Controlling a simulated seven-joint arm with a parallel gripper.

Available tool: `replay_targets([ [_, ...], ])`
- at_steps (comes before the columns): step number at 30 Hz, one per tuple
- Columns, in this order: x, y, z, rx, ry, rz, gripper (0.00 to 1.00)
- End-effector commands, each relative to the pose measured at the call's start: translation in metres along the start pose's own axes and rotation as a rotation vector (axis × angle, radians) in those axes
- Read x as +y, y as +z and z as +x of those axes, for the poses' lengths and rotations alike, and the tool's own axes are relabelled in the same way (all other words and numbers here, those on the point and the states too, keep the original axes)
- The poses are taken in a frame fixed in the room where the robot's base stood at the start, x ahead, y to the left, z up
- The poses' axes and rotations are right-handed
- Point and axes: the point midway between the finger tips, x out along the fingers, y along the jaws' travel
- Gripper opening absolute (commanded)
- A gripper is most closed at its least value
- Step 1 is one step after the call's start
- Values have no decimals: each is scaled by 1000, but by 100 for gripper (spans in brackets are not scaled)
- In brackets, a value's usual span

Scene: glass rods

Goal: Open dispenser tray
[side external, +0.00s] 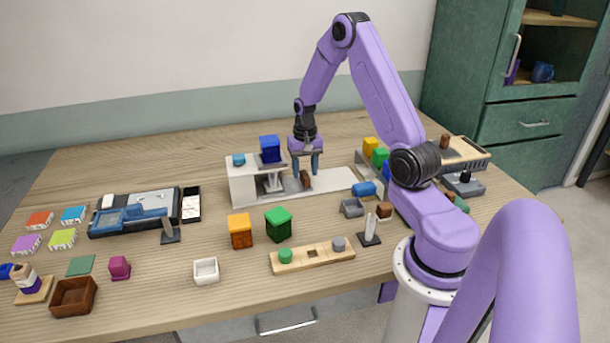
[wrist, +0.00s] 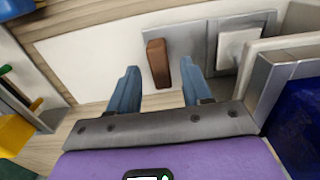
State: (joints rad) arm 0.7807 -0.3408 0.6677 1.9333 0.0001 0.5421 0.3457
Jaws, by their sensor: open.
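The dispenser (side external: 240,184) is a white and grey stand at the middle back of the table, with a blue cube on its top. A brown upright handle (side external: 305,180) stands on its base, just under my gripper (side external: 305,167). In the wrist view the brown handle (wrist: 158,63) rises from a grey plate (wrist: 188,42), which looks like the tray. My gripper (wrist: 160,90) is open and its two blue fingers point down on either side of the handle's line. The handle shows slightly beyond the fingertips; I see no contact. The dispenser's inside is mostly hidden.
The dispenser's blue cube (side external: 270,149) and grey wall (wrist: 285,85) are close on one side. Yellow (side external: 370,147) and green blocks stand to the right. Orange (side external: 240,231) and green cubes (side external: 278,224) stand in front. The table behind the dispenser is clear.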

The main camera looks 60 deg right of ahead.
Motion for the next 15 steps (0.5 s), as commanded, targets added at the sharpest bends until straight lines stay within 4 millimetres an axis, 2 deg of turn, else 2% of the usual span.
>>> replay_targets([
  [6,0,0,20,1,0,0,49],
  [15,0,-1,24,2,-1,0,49],
])
